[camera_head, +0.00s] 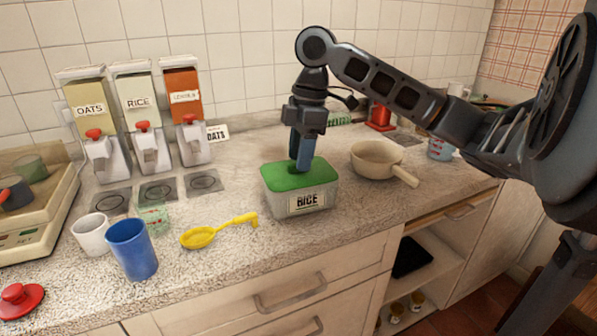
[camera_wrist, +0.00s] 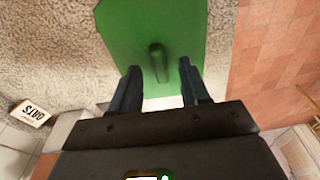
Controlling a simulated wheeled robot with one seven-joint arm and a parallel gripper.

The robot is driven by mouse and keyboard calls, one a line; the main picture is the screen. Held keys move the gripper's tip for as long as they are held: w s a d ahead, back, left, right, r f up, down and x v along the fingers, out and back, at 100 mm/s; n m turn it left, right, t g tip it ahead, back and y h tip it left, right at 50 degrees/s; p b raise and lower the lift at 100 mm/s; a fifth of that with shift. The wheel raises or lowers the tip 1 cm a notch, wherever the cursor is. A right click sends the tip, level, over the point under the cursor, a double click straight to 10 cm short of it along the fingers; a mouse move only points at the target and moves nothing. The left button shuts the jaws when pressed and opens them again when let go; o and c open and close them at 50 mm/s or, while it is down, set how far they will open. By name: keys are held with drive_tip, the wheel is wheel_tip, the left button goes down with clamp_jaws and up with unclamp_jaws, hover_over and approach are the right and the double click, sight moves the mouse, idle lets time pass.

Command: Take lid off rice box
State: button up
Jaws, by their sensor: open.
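The rice box (camera_head: 303,203) is a grey container with a RICE label, standing on the counter near its front edge. Its green lid (camera_head: 278,177) is on top of it. In the wrist view the lid (camera_wrist: 131,32) fills the upper middle, with a small green handle (camera_wrist: 158,62) at its centre. My gripper (camera_head: 302,168) points straight down over the lid, with its fingertips at about the handle. In the wrist view my open gripper (camera_wrist: 160,75) has one finger on each side of the handle, with a gap to it. The fingers hide the handle in the head view.
A beige pan (camera_head: 377,160) stands close right of the box. A yellow scoop (camera_head: 199,237), a blue cup (camera_head: 132,250) and a white cup (camera_head: 91,235) are to the left. Dispensers (camera_head: 143,140) stand at the back left. An OATS card (camera_head: 217,134) is behind.

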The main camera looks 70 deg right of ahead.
drive_tip(key=shift+f, duration=0.45)
clamp_jaws()
